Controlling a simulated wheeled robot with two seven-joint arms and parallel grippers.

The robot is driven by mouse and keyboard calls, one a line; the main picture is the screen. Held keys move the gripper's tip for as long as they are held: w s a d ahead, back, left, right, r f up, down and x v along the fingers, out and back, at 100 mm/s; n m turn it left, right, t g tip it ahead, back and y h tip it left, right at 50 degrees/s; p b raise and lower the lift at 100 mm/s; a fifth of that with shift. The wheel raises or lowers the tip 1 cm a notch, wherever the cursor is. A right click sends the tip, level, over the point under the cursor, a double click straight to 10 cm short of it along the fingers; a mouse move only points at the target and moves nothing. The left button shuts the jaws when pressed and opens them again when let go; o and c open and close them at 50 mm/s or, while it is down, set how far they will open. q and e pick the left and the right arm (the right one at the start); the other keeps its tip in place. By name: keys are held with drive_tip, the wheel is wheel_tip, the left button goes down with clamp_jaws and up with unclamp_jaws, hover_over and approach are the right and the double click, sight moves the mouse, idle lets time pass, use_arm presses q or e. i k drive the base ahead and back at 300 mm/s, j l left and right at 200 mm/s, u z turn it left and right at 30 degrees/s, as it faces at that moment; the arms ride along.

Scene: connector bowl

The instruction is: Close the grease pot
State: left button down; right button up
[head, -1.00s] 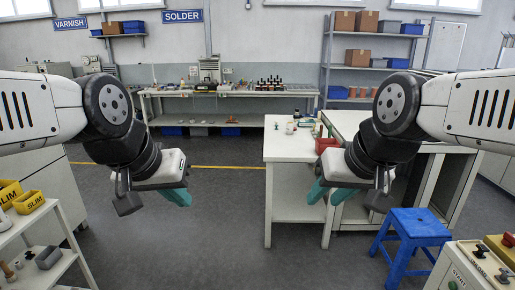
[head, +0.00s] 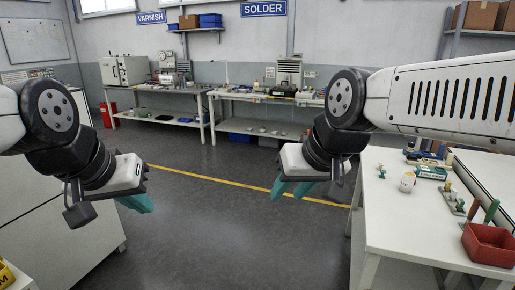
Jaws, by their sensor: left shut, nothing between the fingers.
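I cannot pick out the grease pot for certain. A small whitish pot (head: 407,182) with some reddish colour stands on the white table at the right, too small to tell whether it has a lid on. My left gripper (head: 138,203) is shut and empty, hanging over the floor at the left, far from that table. My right gripper (head: 293,188) has its teal fingers apart and empty, over the floor just left of the white table.
The white table (head: 400,225) also holds a red bin (head: 489,245), a green box (head: 431,172) and several small tools. Benches with equipment stand along the back wall under the VARNISH (head: 152,17) and SOLDER (head: 264,8) signs. The floor (head: 215,220) between is clear.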

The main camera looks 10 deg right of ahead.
sight(408, 179)
drive_tip(key=i+z, duration=0.2)
drive_tip(key=i, duration=0.35)
drive_tip(key=i+z, duration=0.2)
drive_tip(key=i, duration=0.3)
drive_tip(key=i+j+z, duration=0.2)
drive_tip(key=i, duration=0.35)
drive_tip(key=i+j+z, duration=0.2)
drive_tip(key=i, duration=0.3)
drive_tip(key=i+l+z, duration=0.25)
drive_tip(key=z, duration=0.15)
drive_tip(key=i+l+z, duration=0.2)
drive_tip(key=z, duration=0.2)
drive_tip(key=i+z, duration=0.4)
drive_tip(key=i+l, duration=0.05)
